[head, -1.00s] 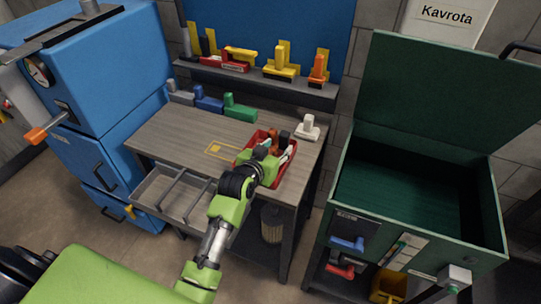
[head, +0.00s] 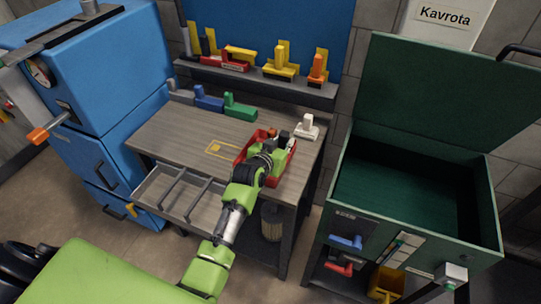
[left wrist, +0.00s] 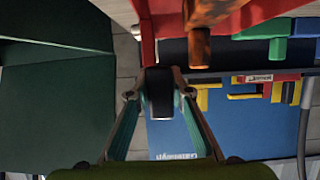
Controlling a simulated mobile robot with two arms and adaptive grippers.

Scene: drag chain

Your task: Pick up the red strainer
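I cannot make out a clear strainer shape in either view. A red open tray (head: 283,168) holding several small items stands at the right of the wooden workbench (head: 180,135). Its red edge also shows in the left wrist view (left wrist: 148,35). My left gripper (head: 278,148) is over the tray, and the wrist hides part of the contents. In the left wrist view, a dark block (left wrist: 158,92) sits between the fingertips; I cannot tell whether they grip it. An orange-brown piece (left wrist: 199,47) is close beyond them. My right gripper is not in view.
A white block (head: 307,128) stands behind the tray. Green (head: 238,108) and blue (head: 208,99) blocks line the bench's back. A shelf (head: 300,92) above holds coloured tools. An open drawer (head: 178,195) juts out in front. A green open-lidded chest (head: 420,190) stands right.

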